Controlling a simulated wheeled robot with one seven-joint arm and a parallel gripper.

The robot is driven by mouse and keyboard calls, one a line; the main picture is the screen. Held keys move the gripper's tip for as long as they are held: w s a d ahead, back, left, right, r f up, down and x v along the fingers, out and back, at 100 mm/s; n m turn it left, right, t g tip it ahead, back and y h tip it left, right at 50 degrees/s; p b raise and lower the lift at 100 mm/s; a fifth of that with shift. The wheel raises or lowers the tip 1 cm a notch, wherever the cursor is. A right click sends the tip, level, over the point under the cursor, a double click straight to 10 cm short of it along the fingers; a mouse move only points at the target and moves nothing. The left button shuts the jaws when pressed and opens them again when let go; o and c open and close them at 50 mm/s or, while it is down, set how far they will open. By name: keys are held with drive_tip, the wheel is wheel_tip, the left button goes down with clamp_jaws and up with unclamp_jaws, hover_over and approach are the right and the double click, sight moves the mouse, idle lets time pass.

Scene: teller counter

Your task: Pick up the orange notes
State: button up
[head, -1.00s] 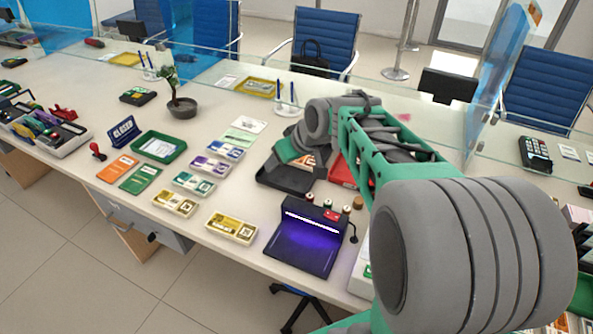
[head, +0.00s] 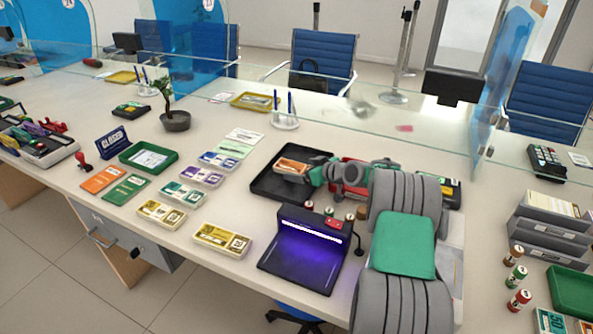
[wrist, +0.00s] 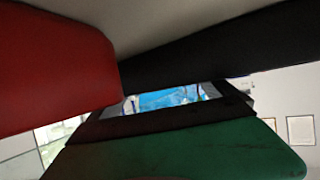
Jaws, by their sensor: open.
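The orange notes (head: 292,167) are a small flat bundle with an orange top in a pale holder. They lie in the black tray (head: 265,185) in the middle of the counter. My gripper (head: 313,176) is open, low over the tray, just right of the notes. Whether its fingers touch the notes or reach around them cannot be told. In the wrist view large red, black and green surfaces fill the near field, and the notes cannot be made out there.
A red tray (head: 345,166) lies partly hidden behind my arm. Several note bundles (head: 222,240) lie to the left. A glass screen (head: 400,137) runs behind.

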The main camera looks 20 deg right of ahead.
drive_tip(key=shift+c, duration=0.2)
drive_tip(key=c, duration=1.8)
